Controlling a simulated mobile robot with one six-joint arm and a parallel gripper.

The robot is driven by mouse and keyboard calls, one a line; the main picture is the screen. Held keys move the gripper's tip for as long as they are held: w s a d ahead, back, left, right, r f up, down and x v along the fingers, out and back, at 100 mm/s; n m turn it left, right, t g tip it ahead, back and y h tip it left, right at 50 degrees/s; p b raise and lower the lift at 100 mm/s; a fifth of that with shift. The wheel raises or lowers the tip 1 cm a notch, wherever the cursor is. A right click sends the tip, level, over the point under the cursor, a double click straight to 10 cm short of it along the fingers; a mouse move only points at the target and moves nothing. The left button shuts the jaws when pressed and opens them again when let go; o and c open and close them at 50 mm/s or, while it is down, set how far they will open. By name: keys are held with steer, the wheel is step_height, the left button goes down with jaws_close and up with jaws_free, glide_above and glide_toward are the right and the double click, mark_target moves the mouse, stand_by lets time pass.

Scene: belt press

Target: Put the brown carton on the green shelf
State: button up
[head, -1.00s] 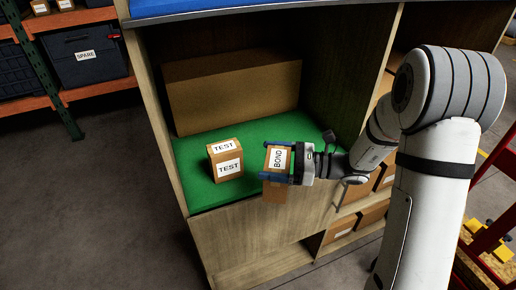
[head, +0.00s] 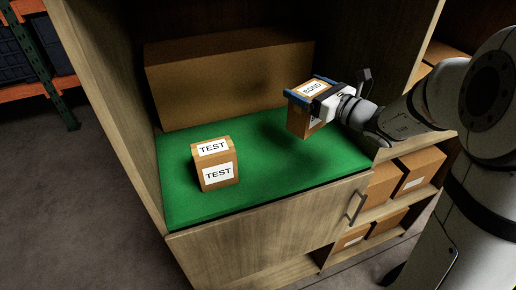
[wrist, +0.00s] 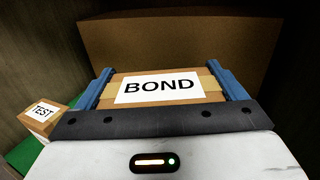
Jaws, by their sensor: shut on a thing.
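The brown carton (head: 304,122) with a BOND label is held in my gripper (head: 311,91), whose blue fingers are shut on its two sides. The carton is inside the cabinet, above the right part of the green shelf (head: 270,170), with a shadow beneath it; it looks clear of the surface. In the wrist view the BOND carton (wrist: 160,87) sits between the blue fingers, its label facing the camera. Its underside is hidden there.
A TEST carton (head: 215,165) stands on the green shelf at the front left. A long brown box (head: 230,80) fills the back. Cabinet walls bound both sides. The shelf's middle is free. A door handle (head: 356,206) and lower cartons (head: 420,170) are at right.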

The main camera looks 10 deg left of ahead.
mark_target(302, 121)
step_height(302, 121, down, 6)
steer(key=shift+r, duration=0.25)
steer(key=shift+s+f, duration=0.1)
steer(key=shift+f, duration=0.5)
steer(key=shift+a+f+p, duration=0.1)
steer(key=shift+f+p, duration=0.2)
steer(key=shift+f, duration=1.3)
steer(key=shift+s, duration=0.1)
steer(key=shift+f, duration=0.1)
steer(key=o, duration=1.3)
